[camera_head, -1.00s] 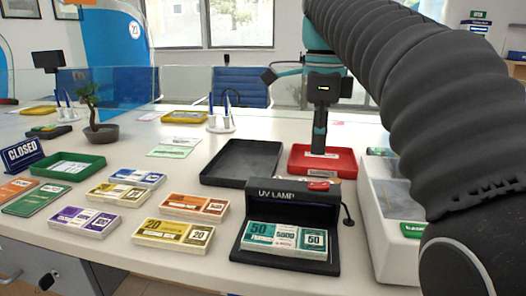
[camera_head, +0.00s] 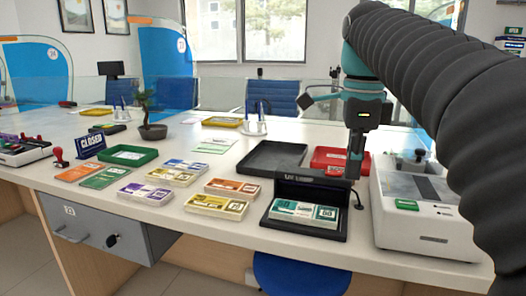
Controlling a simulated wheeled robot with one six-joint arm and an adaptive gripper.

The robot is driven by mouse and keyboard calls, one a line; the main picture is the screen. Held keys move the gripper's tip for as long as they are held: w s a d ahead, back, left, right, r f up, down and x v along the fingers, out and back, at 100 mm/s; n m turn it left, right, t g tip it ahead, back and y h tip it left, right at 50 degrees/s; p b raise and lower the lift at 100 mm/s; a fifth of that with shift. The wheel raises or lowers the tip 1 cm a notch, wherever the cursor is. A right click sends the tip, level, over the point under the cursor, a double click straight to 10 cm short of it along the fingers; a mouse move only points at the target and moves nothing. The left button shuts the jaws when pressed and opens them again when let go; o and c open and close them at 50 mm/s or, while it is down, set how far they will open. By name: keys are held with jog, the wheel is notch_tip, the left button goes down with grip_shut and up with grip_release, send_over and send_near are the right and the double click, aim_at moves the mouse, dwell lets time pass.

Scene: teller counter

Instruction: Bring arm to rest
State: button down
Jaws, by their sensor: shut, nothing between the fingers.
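My gripper (camera_head: 353,166) hangs pointing down from my arm at the right of the view. Its fingers are together with nothing between them. It shows in front of the red tray (camera_head: 326,153), just behind and right of the black UV lamp (camera_head: 318,187). A teal banknote bundle (camera_head: 296,211) lies on the UV lamp's base. I cannot tell how high the fingertips are above the counter.
A grey-white machine (camera_head: 428,225) stands close on the right. A black tray (camera_head: 262,172) is left of the red one. Several note bundles, a green tray (camera_head: 112,159), a CLOSED sign (camera_head: 91,142) and a potted plant (camera_head: 152,133) stand left on the counter (camera_head: 160,240).

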jog(key=s+f+n+t, duration=0.2)
jog(key=s+f+n, duration=0.5)
jog(key=f+n, duration=0.3)
jog(key=s+f+n+t, duration=0.3)
jog(key=s+f+n, duration=0.5)
jog(key=f, duration=0.6)
jog(key=n, duration=0.2)
jog(key=shift+n, duration=0.3)
jog(key=shift+a, duration=0.1)
